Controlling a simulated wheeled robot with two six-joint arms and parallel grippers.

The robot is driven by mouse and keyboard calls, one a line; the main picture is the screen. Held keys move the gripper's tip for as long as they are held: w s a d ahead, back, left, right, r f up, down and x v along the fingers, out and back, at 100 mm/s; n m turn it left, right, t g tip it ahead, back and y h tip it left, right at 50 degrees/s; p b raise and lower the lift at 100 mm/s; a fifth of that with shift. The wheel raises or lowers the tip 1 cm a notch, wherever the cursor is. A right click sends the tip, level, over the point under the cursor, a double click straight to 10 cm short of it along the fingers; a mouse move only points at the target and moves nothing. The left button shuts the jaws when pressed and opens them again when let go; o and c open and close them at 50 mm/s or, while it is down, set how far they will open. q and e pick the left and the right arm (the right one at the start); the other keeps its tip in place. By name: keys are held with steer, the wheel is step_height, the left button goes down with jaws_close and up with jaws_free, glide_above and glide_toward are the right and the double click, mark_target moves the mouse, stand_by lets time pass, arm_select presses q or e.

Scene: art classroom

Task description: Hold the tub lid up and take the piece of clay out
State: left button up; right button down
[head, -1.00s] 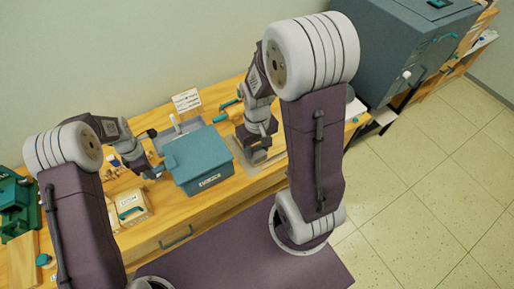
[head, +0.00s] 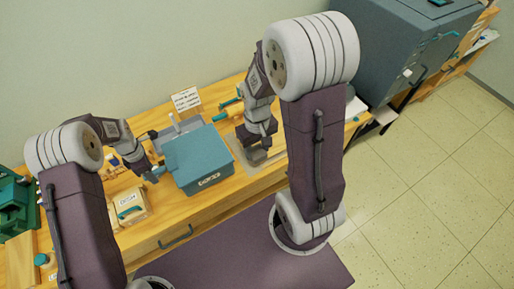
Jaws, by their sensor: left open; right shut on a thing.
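The teal tub (head: 207,181) stands on the wooden bench with a pale label on its front. Its teal lid (head: 195,150) lies over the top, so the inside is hidden. My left gripper (head: 152,177) is open at the tub's left side, close to the lid's edge; I cannot tell if it touches. My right gripper (head: 257,152) points down over a grey mat to the right of the tub. It is shut on a small greyish thing, likely the piece of clay, mostly hidden by the fingers and wrist.
The grey mat (head: 277,156) lies right of the tub. A small labelled box (head: 128,210) stands at front left. A written card (head: 186,99) stands behind the tub. Green equipment (head: 14,205) is at far left, a large grey cabinet (head: 405,45) at right.

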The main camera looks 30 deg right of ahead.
arm_select(q)
step_height(320, 180, up, 7)
steer(key=p, duration=0.5)
arm_select(e)
step_height(320, 180, up, 5)
steer(key=shift+r, duration=0.15)
arm_select(q)
steer(key=shift+f, duration=0.15)
arm_select(e)
steer(key=shift+f, duration=0.2)
